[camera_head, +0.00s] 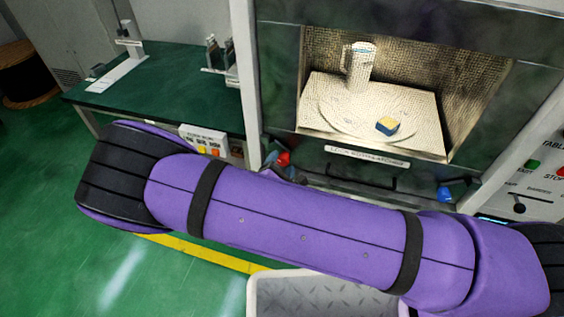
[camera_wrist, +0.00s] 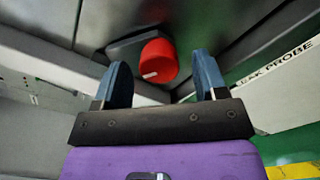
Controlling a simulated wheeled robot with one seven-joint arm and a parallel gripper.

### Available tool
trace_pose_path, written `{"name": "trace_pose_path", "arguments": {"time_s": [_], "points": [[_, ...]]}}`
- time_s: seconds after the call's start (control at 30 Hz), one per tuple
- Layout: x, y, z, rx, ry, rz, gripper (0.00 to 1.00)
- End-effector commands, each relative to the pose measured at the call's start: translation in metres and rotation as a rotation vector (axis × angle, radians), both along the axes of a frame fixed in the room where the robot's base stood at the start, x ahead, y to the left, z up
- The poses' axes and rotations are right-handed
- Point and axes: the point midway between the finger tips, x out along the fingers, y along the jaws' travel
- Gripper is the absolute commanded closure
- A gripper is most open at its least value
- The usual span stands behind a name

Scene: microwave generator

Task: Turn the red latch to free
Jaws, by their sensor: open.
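The red latch (camera_head: 283,158) is a rounded red knob at the lower left of the microwave chamber front. In the wrist view the red latch (camera_wrist: 159,58) sits on a dark plate and has a small white mark. My gripper (camera_wrist: 163,78) is open, with one blue finger on each side of the latch in the picture. No contact is visible, and I cannot tell how far the fingertips reach along it. In the head view most of my gripper is hidden behind my purple arm.
The open chamber (camera_head: 370,90) holds a white mug (camera_head: 361,66) and a yellow-and-blue block (camera_head: 388,125). A blue knob (camera_head: 444,194) is at its lower right. A green bench (camera_head: 170,90) stands left. A grey tray (camera_head: 320,295) lies below my arm.

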Motion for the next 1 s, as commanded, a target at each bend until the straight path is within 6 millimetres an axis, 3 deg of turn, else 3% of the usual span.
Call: {"name": "trace_pose_path", "arguments": {"time_s": [0.43, 0.67, 1.0], "points": [[0.0103, -0.0035, 0.0001, 0.001, 0.0, 0.0, 0.34], [0.0101, -0.0035, 0.0001, 0.001, 0.0, 0.0, 0.84], [0.0102, -0.0039, 0.0001, -0.035, 0.014, -0.001, 0.84]]}}
